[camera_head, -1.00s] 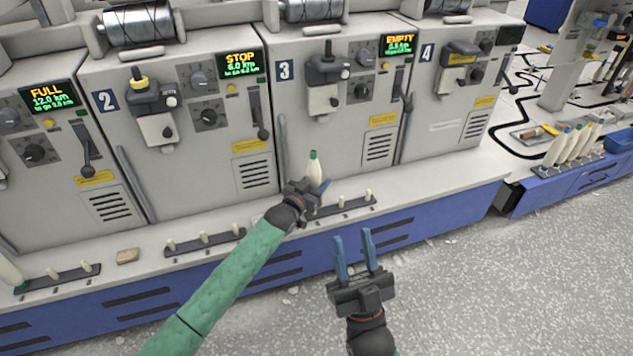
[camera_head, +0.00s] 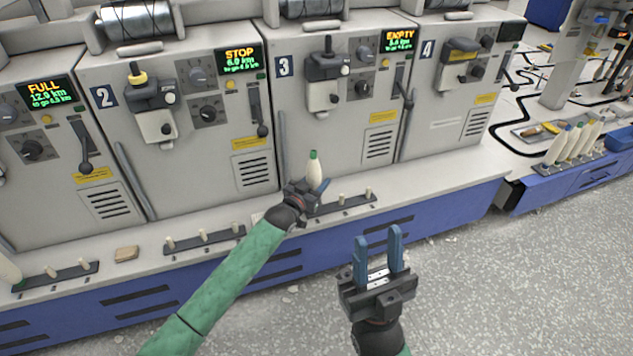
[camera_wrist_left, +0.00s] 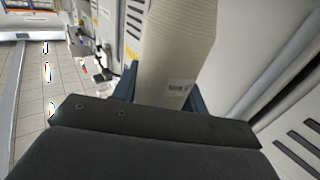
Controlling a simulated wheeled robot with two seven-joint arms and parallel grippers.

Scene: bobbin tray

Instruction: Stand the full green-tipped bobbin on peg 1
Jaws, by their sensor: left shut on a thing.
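The green-tipped bobbin (camera_head: 314,167), cream with a green top, stands upright in front of machine 3. My left gripper (camera_head: 312,188) is shut on its lower part, which the gripper hides. In the left wrist view the wound cream body (camera_wrist_left: 180,55) fills the space between the blue fingers, with a small printed label low on it. A dark peg rail (camera_head: 345,204) lies beside the left gripper, with two pale pegs showing; its left end is hidden by the gripper. I cannot tell whether the bobbin touches a peg. My right gripper (camera_head: 378,243) is open and empty over the floor.
More peg rails lie on the ledge, in the middle (camera_head: 205,241) and at the left (camera_head: 57,277). A tan block (camera_head: 127,254) sits between them. Several bobbins (camera_head: 572,146) stand in a rack at the far right. The machine fronts rise close behind the ledge.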

